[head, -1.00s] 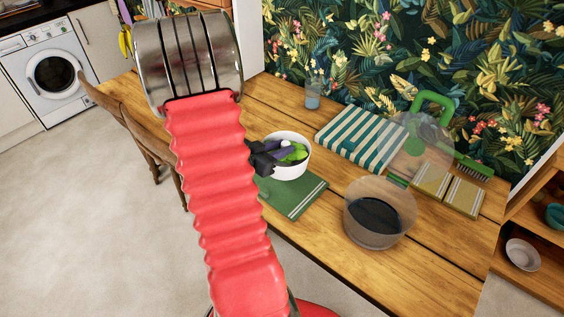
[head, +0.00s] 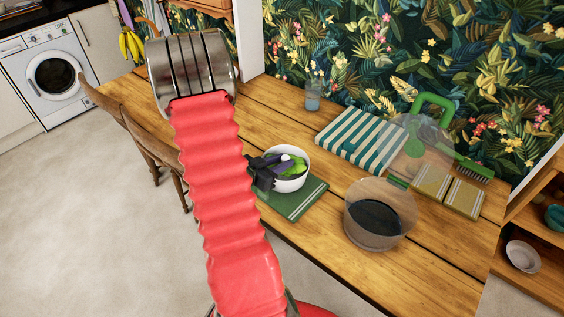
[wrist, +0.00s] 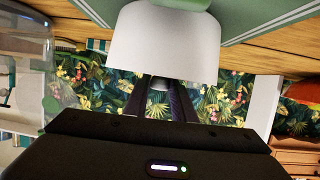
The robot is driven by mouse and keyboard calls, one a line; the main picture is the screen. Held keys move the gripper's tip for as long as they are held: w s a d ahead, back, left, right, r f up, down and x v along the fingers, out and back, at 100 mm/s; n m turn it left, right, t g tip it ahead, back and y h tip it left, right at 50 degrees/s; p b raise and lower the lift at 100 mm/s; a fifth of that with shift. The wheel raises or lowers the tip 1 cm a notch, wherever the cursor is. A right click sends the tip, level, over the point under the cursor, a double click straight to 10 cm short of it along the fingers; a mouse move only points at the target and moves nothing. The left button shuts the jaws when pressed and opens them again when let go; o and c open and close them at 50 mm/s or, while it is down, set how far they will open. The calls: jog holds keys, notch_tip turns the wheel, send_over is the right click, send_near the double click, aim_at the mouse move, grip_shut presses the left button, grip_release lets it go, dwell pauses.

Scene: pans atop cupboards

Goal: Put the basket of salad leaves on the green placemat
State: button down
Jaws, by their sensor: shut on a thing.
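The basket of salad leaves is a white round bowl (head: 291,182) with green leaves (head: 296,168) in it. My gripper (head: 272,168) is dark and shut on the basket at its left side. The basket looks upright, over the far left part of the green placemat (head: 295,206); whether it touches the placemat I cannot tell. In the wrist view the white basket (wrist: 165,42) fills the top middle with my gripper (wrist: 160,92) against it, and the green placemat (wrist: 270,18) shows beside it. My arm hides some of the table to the left.
A clear pot with dark contents (head: 377,222) stands right of the placemat. Wooden chairs (head: 150,150) stand at the left.

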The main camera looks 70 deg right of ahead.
jog(key=shift+f, duration=0.2)
jog(key=c, duration=1.5)
grip_release()
jog(key=shift+a, duration=0.1)
jog(key=shift+v, duration=5.95)
